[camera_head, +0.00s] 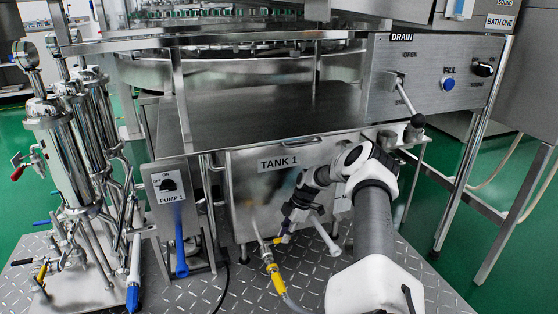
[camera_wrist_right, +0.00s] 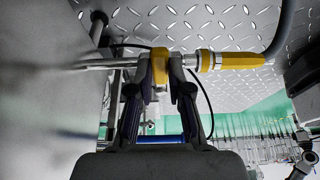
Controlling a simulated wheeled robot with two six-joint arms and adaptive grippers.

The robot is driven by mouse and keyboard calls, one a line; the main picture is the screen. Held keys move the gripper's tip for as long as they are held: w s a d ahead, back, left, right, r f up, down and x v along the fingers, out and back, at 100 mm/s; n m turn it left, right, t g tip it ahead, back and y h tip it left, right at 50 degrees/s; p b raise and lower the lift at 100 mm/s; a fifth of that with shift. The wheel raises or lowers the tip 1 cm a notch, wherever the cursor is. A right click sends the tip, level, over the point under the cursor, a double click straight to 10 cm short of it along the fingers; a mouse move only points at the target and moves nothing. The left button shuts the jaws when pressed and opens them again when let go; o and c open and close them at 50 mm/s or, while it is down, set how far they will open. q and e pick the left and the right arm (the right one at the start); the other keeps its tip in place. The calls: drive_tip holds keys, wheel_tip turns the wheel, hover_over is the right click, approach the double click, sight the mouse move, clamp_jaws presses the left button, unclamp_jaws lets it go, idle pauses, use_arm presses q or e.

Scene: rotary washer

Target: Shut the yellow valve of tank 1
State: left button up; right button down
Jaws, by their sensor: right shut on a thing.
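Tank 1 (camera_head: 245,195) is a steel box with a "TANK 1" label on its front. A thin outlet pipe comes from its lower front and carries the yellow valve (camera_head: 279,240), close above the floor plate. My right gripper (camera_head: 285,229) reaches down to this valve in the head view. In the right wrist view the fingers of my right gripper (camera_wrist_right: 166,70) are closed around the yellow valve handle (camera_wrist_right: 160,54). The fingers partly hide the handle and the valve body, so its exact angle is hard to read. My left gripper is not in view.
A yellow-ended hose fitting (camera_wrist_right: 225,60) and grey hose (camera_head: 295,303) run on from the valve. The pump 1 switch box (camera_head: 169,190) with a blue-handled lever (camera_head: 181,255) stands left of the tank. Steel filter cylinders (camera_head: 60,150) stand farther left. The drain lever (camera_head: 407,100) is upper right.

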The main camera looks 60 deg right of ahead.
idle(0.4)
drive_tip(key=c, duration=1.1)
unclamp_jaws()
drive_tip(key=shift+w, duration=0.1)
drive_tip(key=shift+d+r, duration=0.1)
drive_tip(key=shift+r, duration=0.4)
drive_tip(key=s+d, duration=0.8)
drive_tip(key=d, duration=0.1)
drive_tip(key=shift+s+r, duration=0.1)
drive_tip(key=shift+s, duration=0.1)
